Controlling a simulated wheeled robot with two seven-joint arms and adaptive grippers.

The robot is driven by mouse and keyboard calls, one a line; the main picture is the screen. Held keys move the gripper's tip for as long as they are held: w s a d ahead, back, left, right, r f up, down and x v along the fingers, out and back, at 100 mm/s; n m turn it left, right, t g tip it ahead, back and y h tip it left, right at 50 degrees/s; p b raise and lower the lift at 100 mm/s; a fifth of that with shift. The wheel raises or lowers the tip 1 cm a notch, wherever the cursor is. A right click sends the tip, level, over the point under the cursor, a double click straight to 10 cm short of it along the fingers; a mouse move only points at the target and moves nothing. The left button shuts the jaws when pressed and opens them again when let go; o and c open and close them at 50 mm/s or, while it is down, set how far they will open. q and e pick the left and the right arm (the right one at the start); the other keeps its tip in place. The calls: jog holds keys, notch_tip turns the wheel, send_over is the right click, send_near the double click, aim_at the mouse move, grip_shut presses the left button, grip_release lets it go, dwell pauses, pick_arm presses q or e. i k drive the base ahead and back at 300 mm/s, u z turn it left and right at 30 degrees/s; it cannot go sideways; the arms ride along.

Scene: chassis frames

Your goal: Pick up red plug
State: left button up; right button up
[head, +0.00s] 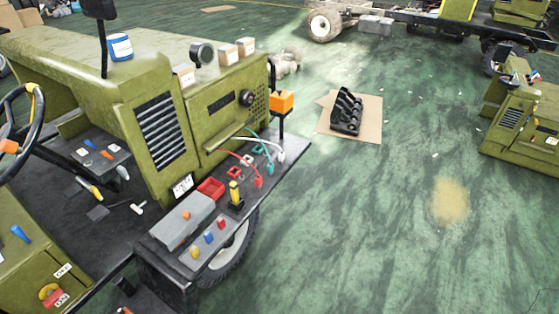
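A red cable plug (258,182) hangs at the end of a red wire on the black side ledge of the green vehicle. Another small red part (247,160) lies a little further up among the wires. A green plug (269,168) and a white plug (281,156) hang beside them on their own wires. The parts are small, so I cannot tell their exact shape. Neither of my grippers is in view.
The ledge (285,165) also carries a red open box (211,188), a yellow-and-black tool (235,195) and a grey box (183,222). An orange lamp (282,102) stands behind the wires. A black rack (347,111) sits on cardboard. The green floor (370,220) is mostly clear.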

aim_at(257, 181)
jog(key=u, duration=0.1)
jog(key=k, duration=0.3)
jog(key=z, duration=0.7)
jog(key=i, duration=0.9)
jog(key=u, duration=0.75)
